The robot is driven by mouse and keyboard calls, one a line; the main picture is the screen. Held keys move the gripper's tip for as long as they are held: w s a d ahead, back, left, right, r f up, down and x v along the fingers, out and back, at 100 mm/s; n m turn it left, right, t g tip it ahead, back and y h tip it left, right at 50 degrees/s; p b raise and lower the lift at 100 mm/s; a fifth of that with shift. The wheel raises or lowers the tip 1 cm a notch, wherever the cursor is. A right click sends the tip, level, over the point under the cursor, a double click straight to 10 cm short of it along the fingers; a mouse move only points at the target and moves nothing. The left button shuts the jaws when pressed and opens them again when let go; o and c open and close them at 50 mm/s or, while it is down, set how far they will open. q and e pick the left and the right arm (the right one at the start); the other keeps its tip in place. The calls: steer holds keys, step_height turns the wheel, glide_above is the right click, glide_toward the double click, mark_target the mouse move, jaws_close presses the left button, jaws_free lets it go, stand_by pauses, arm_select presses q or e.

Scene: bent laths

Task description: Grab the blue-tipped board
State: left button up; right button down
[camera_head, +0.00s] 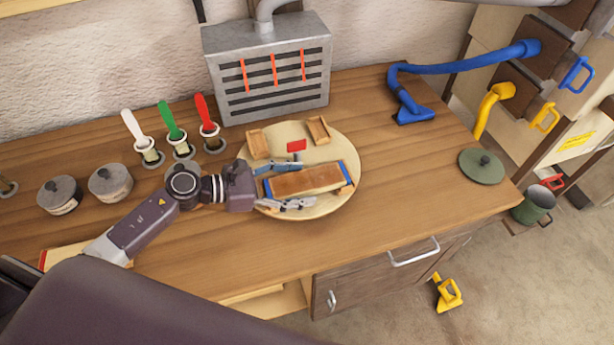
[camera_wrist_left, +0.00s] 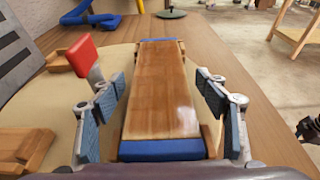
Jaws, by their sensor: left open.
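The blue-tipped board (camera_head: 306,179) is a brown wooden lath with a blue band at each end. It lies across the round pale wooden disc (camera_head: 340,146) on the bench, seemingly raised on wooden supports. In the left wrist view the board (camera_wrist_left: 162,92) runs away from me between the fingers. My left gripper (camera_head: 285,186) is open, with one finger on each side of the board's near end. The left wrist view shows the gripper's (camera_wrist_left: 162,115) blue-grey pads apart from the board's edges.
Small wooden blocks (camera_head: 318,130) and a red tag (camera_head: 297,146) stand on the disc behind the board. A grey vented box (camera_head: 268,70) is behind. Lidded pots (camera_head: 110,183) and colored-handled brushes (camera_head: 170,120) stand left. A blue hose (camera_head: 450,68) lies right.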

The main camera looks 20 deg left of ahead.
arm_select(q)
steer(key=shift+x, duration=1.15)
steer(key=c, duration=1.3)
arm_select(e)
steer(key=shift+s+r, duration=0.2)
steer(key=shift+r, duration=0.25)
arm_select(q)
steer(key=shift+r, duration=0.2)
